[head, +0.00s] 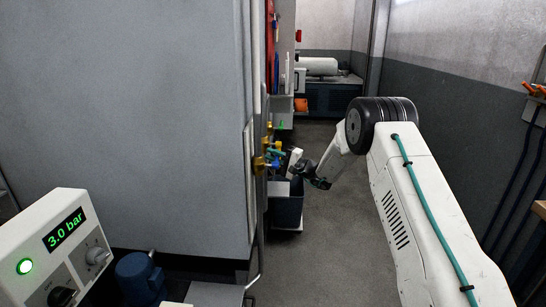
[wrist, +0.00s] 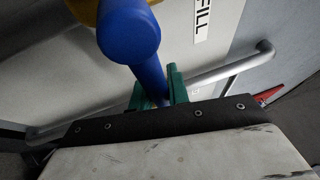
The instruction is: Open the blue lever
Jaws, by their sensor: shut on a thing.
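The blue lever (wrist: 150,72) runs down the middle of the wrist view, with its rounded blue end towards the camera at the top. My gripper (wrist: 157,90) has its two green fingers on either side of the lever's lower part and is shut on it. A yellow part shows behind the lever at the top edge. In the head view the blue lever (head: 273,152) is small, among brass and coloured fittings on the side of the grey cabinet.
A panel with a "FILL" label (wrist: 203,20) and a grey pipe (wrist: 225,70) lie close behind the lever. In the head view, a dark bin (head: 286,208) stands below the fittings. The grey cabinet (head: 130,120) fills the left. The aisle floor (head: 325,235) is clear.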

